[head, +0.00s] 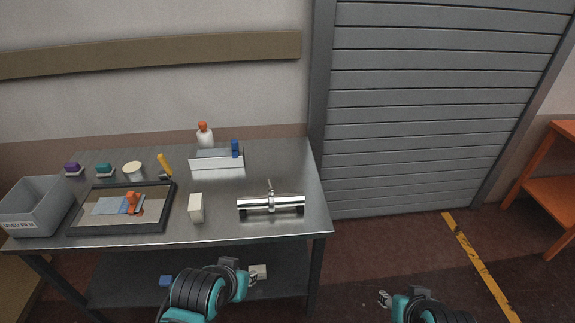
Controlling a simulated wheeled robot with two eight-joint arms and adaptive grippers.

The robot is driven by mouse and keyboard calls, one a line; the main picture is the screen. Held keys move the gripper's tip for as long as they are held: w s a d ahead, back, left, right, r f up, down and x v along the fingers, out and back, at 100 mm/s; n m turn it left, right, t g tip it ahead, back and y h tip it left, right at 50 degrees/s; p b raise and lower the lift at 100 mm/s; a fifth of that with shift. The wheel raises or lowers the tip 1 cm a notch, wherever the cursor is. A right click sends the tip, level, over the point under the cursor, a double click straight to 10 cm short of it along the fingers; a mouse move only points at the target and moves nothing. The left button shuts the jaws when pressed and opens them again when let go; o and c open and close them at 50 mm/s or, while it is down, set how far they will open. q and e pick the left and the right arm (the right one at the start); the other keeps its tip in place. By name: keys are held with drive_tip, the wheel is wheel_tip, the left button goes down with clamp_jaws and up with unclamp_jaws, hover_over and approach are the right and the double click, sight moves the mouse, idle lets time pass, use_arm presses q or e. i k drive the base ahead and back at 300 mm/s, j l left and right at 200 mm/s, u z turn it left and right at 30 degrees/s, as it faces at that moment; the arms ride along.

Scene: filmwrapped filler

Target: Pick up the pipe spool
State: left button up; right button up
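The pipe spool (286,204) is a shiny metal cylinder lying on its side near the front right of the steel table (225,222). A thin fitting stands up from its middle, and its ends look dark underneath. My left gripper (259,272) is small and pale in the head view, below the table's front edge and apart from the spool. My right gripper (384,299) is at the lower right, over the floor and well away from the table. Both are too small to tell whether they are open or shut. Nothing touches the spool.
A white block (196,208) stands left of the spool. A black-rimmed tray (122,229) with an orange tool, a grey bin (33,203), a white holder (217,161) and a spray bottle (205,137) share the table. An orange shelf (553,190) stands far right.

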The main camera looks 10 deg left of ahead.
sight(296, 199)
drive_tip(key=i+j, duration=0.15)
drive_tip(key=j, duration=0.25)
drive_tip(key=i+j+z, duration=0.15)
drive_tip(key=j, duration=0.6)
drive_tip(key=i+j+z, duration=0.15)
drive_tip(key=j, duration=0.3)
drive_tip(key=i+j, duration=0.1)
drive_tip(key=j, duration=0.3)
drive_tip(key=z, duration=0.05)
